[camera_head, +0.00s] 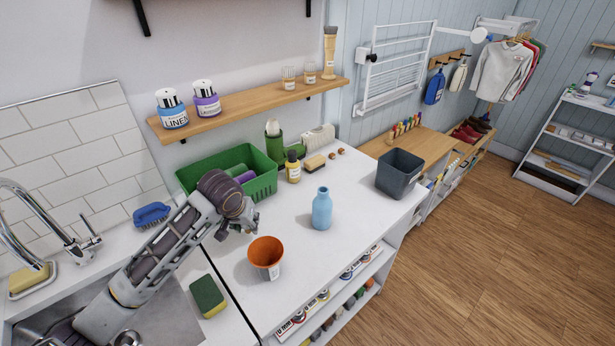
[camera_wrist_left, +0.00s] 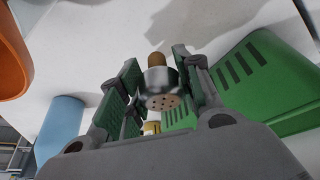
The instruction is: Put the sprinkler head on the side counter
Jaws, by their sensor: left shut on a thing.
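In the left wrist view, the sprinkler head (camera_wrist_left: 161,92) is a small silver and dark piece with a holed face and a brown end. My left gripper (camera_wrist_left: 160,75) is shut on it, with green-padded fingers on both sides. In the head view my left gripper (camera_head: 246,228) hangs over the white counter (camera_head: 345,205), between the green basket and the orange cup. The sprinkler head cannot be made out there. I cannot tell the exact height above the counter. My right gripper is not in view.
The green basket (camera_head: 262,184), orange cup (camera_head: 266,258), blue bottle (camera_head: 322,210), yellow bottle (camera_head: 293,168) and dark grey bin (camera_head: 400,173) stand on the counter. A sponge (camera_head: 208,297) lies near the sink. Bare counter lies around the blue bottle. A wooden shelf (camera_head: 250,108) hangs above.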

